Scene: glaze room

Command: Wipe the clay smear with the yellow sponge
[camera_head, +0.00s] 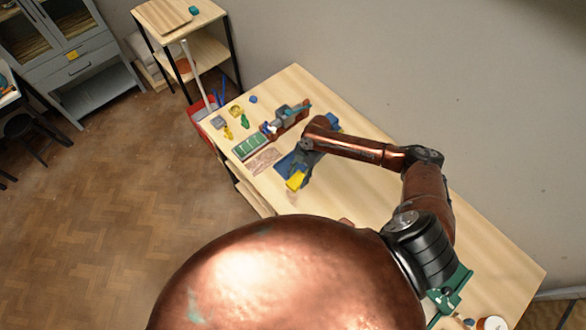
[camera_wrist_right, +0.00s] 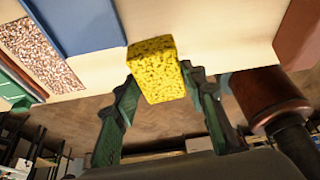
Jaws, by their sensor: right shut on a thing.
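The yellow sponge (camera_head: 296,181) is held by my right gripper (camera_head: 300,172) over the near edge of the worktable. In the right wrist view the sponge (camera_wrist_right: 155,68) sits between the two green fingers of my right gripper (camera_wrist_right: 160,85), which is shut on it. A faint tan mark (camera_head: 292,198), perhaps the clay smear, shows on the wood just below the sponge; its outline is unclear. I cannot tell whether the sponge touches the table. My left gripper is not in view.
A blue mat (camera_head: 284,164) lies beside the sponge, with a speckled brown patch (camera_head: 263,161) and a green tray (camera_head: 250,147) farther left. Small coloured items and a grey-and-brown device (camera_head: 287,120) stand at the far end.

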